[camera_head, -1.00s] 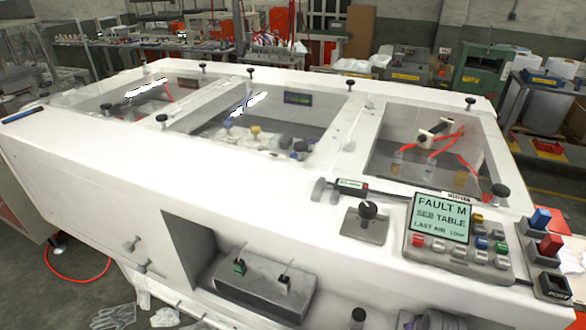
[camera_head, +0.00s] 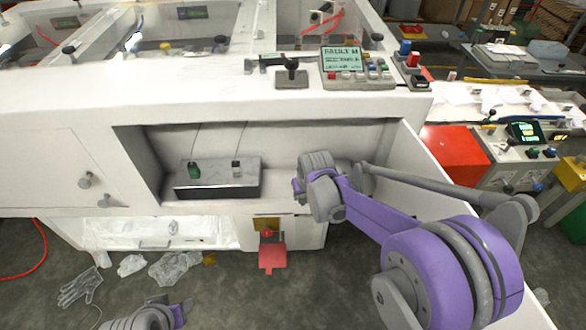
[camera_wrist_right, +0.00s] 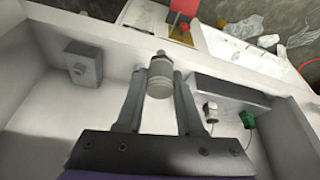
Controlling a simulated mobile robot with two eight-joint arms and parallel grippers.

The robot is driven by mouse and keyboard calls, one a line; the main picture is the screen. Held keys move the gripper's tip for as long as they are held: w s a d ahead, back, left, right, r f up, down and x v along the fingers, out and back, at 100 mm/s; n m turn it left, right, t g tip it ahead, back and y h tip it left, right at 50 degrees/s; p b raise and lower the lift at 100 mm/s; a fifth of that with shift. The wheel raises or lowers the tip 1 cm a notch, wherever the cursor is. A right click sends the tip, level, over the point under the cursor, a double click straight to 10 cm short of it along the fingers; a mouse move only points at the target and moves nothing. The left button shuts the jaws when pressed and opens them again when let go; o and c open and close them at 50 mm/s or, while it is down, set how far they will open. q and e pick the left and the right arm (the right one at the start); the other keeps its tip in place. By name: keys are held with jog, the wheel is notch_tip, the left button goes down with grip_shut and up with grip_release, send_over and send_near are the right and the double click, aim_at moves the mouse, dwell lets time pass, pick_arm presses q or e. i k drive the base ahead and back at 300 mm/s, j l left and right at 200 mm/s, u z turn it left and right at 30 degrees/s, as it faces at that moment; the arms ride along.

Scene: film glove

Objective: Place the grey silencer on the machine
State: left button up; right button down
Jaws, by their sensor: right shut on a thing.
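The silencer (camera_wrist_right: 159,82), a small pale grey cylinder with a narrower fitting at one end, is between the fingers of my right gripper (camera_wrist_right: 159,88) in the right wrist view. The gripper is shut on it, above the pale floor of the machine's open recess. In the head view my right wrist and arm reach to the right part of this recess; they hide the fingers and silencer. The white machine (camera_head: 75,125) fills the left and middle. My left gripper is not in view; only part of my left arm shows at the bottom.
Another grey block (camera_wrist_right: 84,62) with a knob is at the recess wall. A control panel (camera_head: 352,67) sits on top.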

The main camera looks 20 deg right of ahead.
aim_at(28, 88)
jog(key=j+u, duration=0.1)
jog(key=u, duration=0.75)
jog(key=k, duration=0.05)
